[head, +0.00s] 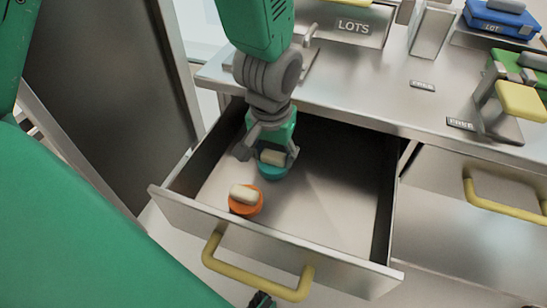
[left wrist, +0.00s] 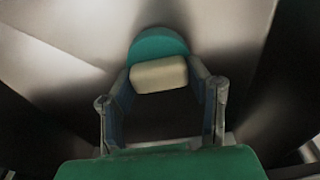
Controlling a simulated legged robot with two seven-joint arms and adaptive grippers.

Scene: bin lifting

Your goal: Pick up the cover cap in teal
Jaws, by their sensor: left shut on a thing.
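The teal cover cap (head: 271,174) is inside the open drawer, near its left side. It is a round teal disc with a cream block-shaped grip on top. My left gripper (head: 268,157) reaches down into the drawer and is shut on the cream grip. In the left wrist view the teal cap (left wrist: 158,43) shows beyond the grip, with a finger of the left gripper (left wrist: 160,85) on each side. I cannot tell whether the cap still touches the drawer floor.
An orange cap (head: 245,208) with a cream grip lies in the drawer (head: 330,215), close in front of the teal one. The drawer's right side is empty. A yellow handle (head: 255,280) is on its front. The metal counter (head: 365,95) lies behind, with bins on it.

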